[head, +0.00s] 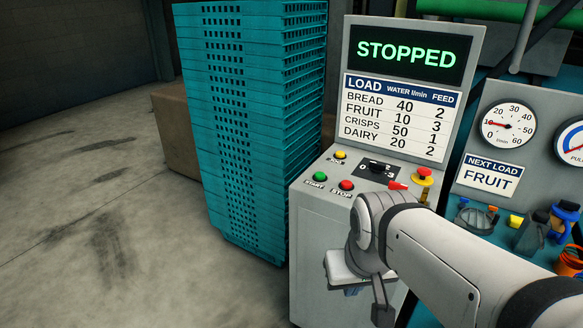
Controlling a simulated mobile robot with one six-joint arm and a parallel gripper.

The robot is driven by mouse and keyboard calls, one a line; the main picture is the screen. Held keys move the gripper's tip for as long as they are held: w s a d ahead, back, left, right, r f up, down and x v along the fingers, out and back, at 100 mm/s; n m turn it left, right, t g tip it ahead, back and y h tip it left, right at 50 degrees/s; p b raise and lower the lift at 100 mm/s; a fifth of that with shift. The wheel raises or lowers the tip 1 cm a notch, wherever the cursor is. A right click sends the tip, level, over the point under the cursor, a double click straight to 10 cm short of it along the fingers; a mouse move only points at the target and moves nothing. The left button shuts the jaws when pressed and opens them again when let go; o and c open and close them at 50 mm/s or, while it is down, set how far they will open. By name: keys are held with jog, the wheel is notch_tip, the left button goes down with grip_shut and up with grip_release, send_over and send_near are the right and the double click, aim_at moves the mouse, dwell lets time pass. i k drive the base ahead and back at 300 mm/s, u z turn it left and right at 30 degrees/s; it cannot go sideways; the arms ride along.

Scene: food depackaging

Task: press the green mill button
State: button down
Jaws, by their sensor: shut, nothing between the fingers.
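The green button (320,176), marked START, is on the sloped top of the grey control console (306,225), at its left front. A red button (346,185), marked STOP, is just to its right. A yellow button (340,155) is behind them. The display (410,52) reads STOPPED in green letters. My gripper (382,313) is only partly visible, a dark part pointing down at the end of my arm. It is in front of the console, below and to the right of the green button and apart from it. Most of the fingers are hidden.
A black selector dial (377,167) and a red mushroom button (424,172) are right of the buttons. A tall stack of teal crates (250,130) stands close on the console's left. Gauges (508,124) and a NEXT LOAD FRUIT sign (489,176) are at right. Floor at left is clear.

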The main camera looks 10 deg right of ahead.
aim_at(319, 175)
jog(key=z, duration=0.15)
jog(key=i, duration=0.85)
jog(key=u, duration=0.05)
